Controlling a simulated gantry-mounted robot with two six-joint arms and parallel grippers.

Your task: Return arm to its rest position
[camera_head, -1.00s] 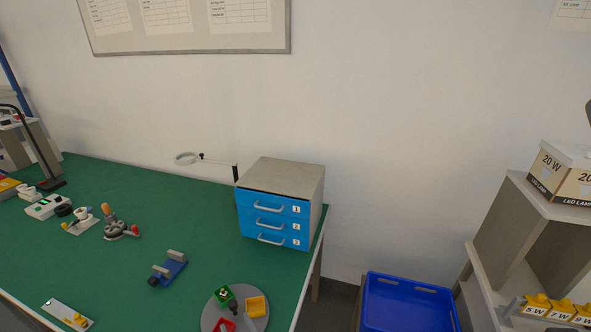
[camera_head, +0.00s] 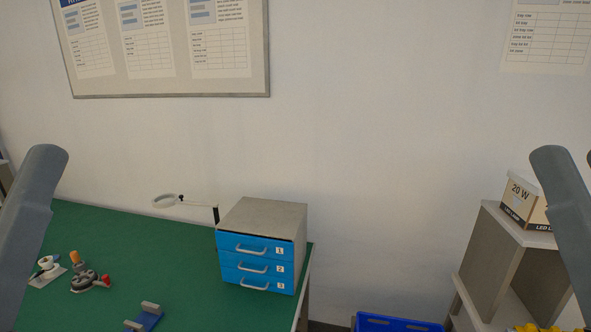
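Two grey arm links of mine show, one at the left edge and one at the right edge of the head view. Both rise from the lower part of the picture. Neither gripper is in view, so whether they are open or shut and what they hold is hidden. No task object is being touched by anything that I can see.
A 20 W lamp box (camera_head: 524,202) stands on the right shelf (camera_head: 492,255). A blue crate (camera_head: 395,322) sits low between.

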